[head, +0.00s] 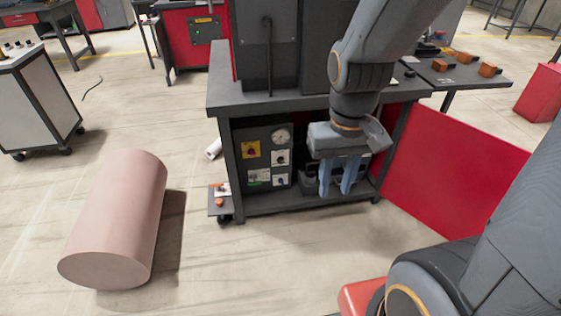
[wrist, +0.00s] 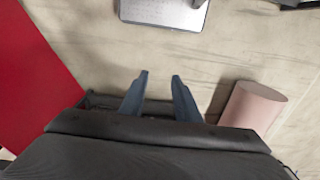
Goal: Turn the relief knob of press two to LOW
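A dark control panel (head: 240,136) sits under the workbench in the head view. It carries a round gauge (head: 281,136), a red-on-yellow switch (head: 251,150), a green display (head: 259,178) and two small knobs on white plates, an upper one (head: 281,158) and a lower one (head: 281,181). The labels are too small to read, so I cannot tell which is the relief knob or where it points. My gripper (head: 336,190) hangs right of the panel, in front of the bench opening, apart from the knobs. Its blue fingers are spread and empty, also in the wrist view (wrist: 159,76).
A red panel (head: 450,170) stands open at the right of the bench. A pink cylinder (head: 120,215) lies on the floor at left. A small grey shelf (head: 216,207) with orange parts juts out at the bench's lower left. Floor in front of the panel is clear.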

